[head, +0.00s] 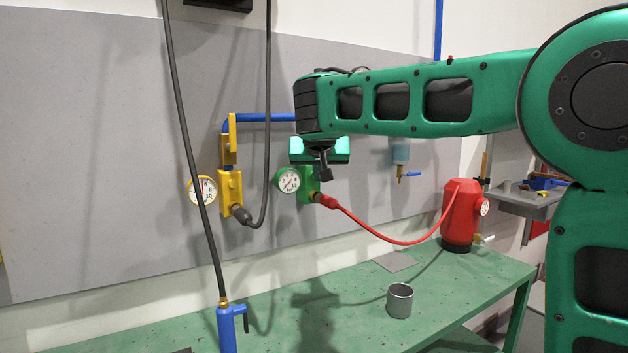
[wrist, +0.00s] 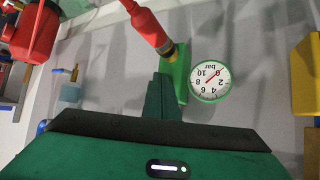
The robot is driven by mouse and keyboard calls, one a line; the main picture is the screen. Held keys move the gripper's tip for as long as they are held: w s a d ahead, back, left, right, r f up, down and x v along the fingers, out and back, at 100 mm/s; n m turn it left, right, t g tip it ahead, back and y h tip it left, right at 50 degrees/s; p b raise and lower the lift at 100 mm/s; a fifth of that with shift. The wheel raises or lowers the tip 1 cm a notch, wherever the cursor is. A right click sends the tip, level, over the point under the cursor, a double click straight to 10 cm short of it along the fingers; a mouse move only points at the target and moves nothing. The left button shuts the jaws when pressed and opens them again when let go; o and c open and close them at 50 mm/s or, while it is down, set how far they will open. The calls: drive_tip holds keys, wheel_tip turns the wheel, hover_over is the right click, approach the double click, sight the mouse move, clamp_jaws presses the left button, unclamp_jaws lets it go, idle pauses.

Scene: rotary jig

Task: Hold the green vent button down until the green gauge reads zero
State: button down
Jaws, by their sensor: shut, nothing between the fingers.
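The green gauge (head: 288,180) sits on the wall panel beside the green valve block (head: 308,184). In the wrist view the fingers (wrist: 160,98) reach up to the block's edge. The green vent button is hidden behind my gripper, so I cannot tell whether it is touched or pressed in.
A red hose (head: 392,240) runs from a red coupling (head: 327,201) to a red tank (head: 460,212) on the green bench (head: 345,325). A yellow gauge (head: 203,190) and yellow block (head: 230,188) stand left. A dark hose hangs by them. A grey cup (head: 400,300) is on the bench.

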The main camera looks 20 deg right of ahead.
drive_tip(key=shift+s+d, duration=0.2)
drive_tip(key=shift+s, duration=0.55)
drive_tip(key=shift+s+d, duration=0.2)
drive_tip(key=shift+s, duration=0.6)
drive_tip(key=shift+s+d, duration=0.25)
drive_tip(key=shift+s, duration=0.55)
drive_tip(key=shift+s+d, duration=0.2)
drive_tip(key=shift+s, duration=0.6)
